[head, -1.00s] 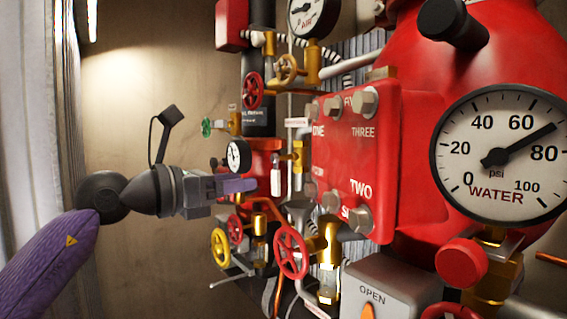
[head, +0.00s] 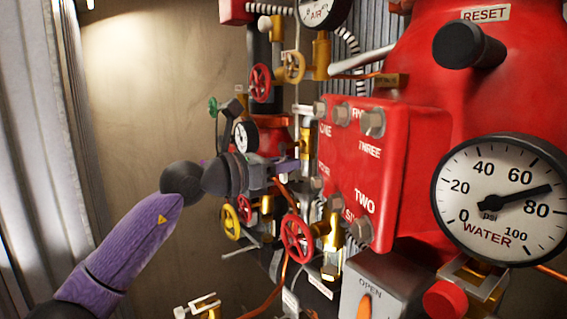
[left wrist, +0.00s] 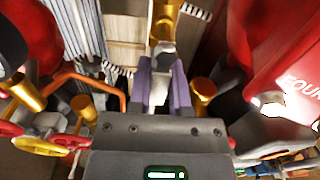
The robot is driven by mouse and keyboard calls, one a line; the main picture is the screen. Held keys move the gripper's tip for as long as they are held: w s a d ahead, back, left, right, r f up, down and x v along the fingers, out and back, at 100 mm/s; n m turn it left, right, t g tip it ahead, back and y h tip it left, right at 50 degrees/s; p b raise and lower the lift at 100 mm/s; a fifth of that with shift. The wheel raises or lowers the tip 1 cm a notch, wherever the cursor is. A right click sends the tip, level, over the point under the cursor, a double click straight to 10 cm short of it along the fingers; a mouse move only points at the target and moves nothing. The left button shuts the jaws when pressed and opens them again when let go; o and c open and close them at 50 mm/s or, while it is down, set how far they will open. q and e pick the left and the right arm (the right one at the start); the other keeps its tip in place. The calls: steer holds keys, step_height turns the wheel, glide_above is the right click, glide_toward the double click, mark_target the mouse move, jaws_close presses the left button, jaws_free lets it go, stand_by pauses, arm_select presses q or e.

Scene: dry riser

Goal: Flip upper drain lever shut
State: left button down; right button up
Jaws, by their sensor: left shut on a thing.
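My left gripper (head: 290,165) reaches in from the left to the brass valve (head: 306,128) just left of the red numbered box. In the left wrist view the purple fingers (left wrist: 163,88) are closed around a pale grey-white lever (left wrist: 161,80). The lever runs up to a brass fitting (left wrist: 165,22) at the top of that view. In the head view the lever is mostly hidden by the fingers and the box edge. I cannot tell its exact angle. My right gripper is not in view.
The red box (head: 365,170) with bolts stands close right of the gripper. A red handwheel (head: 297,239) and a yellow one (head: 229,221) sit below. The water gauge (head: 498,196) is at right. The wall at left has free room.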

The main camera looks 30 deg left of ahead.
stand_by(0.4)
arm_select(q)
steer(key=shift+w+a+r+m+b, duration=0.2)
steer(key=shift+a+r+m+b, duration=0.25)
steer(key=shift+m, duration=2.55)
steer(key=shift+w+a+r+m+b, duration=0.15)
steer(key=shift+a+r+m+b, duration=0.25)
steer(key=shift+m, duration=2.6)
steer(key=shift+w+a+r+m+b, duration=0.25)
steer(key=shift+a+r+m, duration=0.3)
steer(key=shift+m, duration=2.45)
steer(key=shift+r, duration=0.1)
steer(key=c, duration=0.6)
jaws_free()
steer(key=shift+o, duration=0.2)
steer(key=shift+s, duration=0.1)
